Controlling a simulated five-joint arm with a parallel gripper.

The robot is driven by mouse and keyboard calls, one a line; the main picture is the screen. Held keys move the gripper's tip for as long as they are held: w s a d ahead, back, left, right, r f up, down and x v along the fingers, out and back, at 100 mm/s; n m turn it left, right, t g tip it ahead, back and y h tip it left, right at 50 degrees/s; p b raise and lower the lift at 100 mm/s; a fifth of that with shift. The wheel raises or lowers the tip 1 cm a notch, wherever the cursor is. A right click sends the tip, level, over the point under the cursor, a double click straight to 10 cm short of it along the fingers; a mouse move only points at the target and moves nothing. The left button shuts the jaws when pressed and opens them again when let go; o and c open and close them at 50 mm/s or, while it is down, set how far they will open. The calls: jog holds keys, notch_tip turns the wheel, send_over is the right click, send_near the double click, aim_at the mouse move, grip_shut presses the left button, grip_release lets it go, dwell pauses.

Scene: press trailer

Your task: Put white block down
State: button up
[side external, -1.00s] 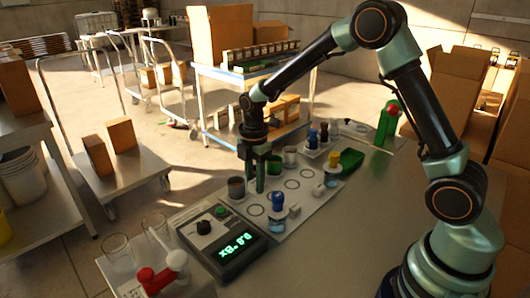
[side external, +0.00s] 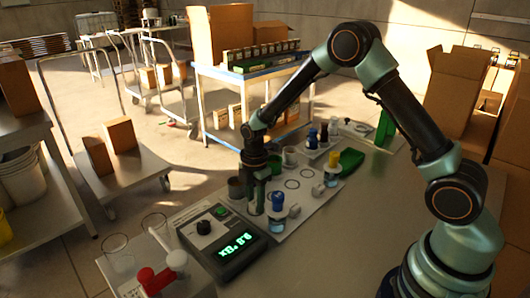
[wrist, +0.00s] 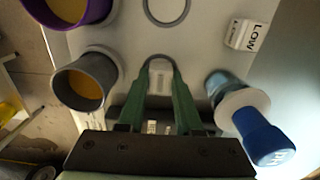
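My gripper (side external: 257,208) is low over the left part of the light mat (side external: 318,205) in the side view. In the wrist view my gripper's green fingers (wrist: 160,75) are closed around a small white block (wrist: 160,78). The block is over a printed ring; I cannot tell whether it touches the mat. A second white block marked LOW (wrist: 247,35) lies at the upper right of the wrist view, and a white block (side external: 294,211) shows beside the blue-capped vial in the side view.
The blue-capped vial (side external: 277,205) stands close right of my gripper, also in the wrist view (wrist: 240,110). A grey cup (wrist: 86,82) is close on the left. The meter (side external: 222,240) sits in front. Empty rings (side external: 292,184) lie behind.

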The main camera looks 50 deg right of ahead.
aim_at(255, 202)
jog(key=o, duration=0.4)
notch_tip(255, 202, up, 12)
jog(key=shift+s+d+r+m+t, duration=0.15)
jog(key=shift+s+r+m+t, duration=0.8)
jog(key=shift+s+r+m, duration=1.5)
jog(key=shift+s+d+r+m+t, duration=0.2)
jog(key=shift+s+r+m+t, duration=1.05)
jog(key=shift+s+m, duration=2.05)
jog(key=shift+s+d+r+m+t, duration=0.15)
jog(key=shift+s+r+m+t, duration=0.45)
jog(key=shift+s+r+m, duration=2.25)
jog(key=shift+w+f+m, duration=0.4)
jog(key=shift+w+f, duration=0.05)
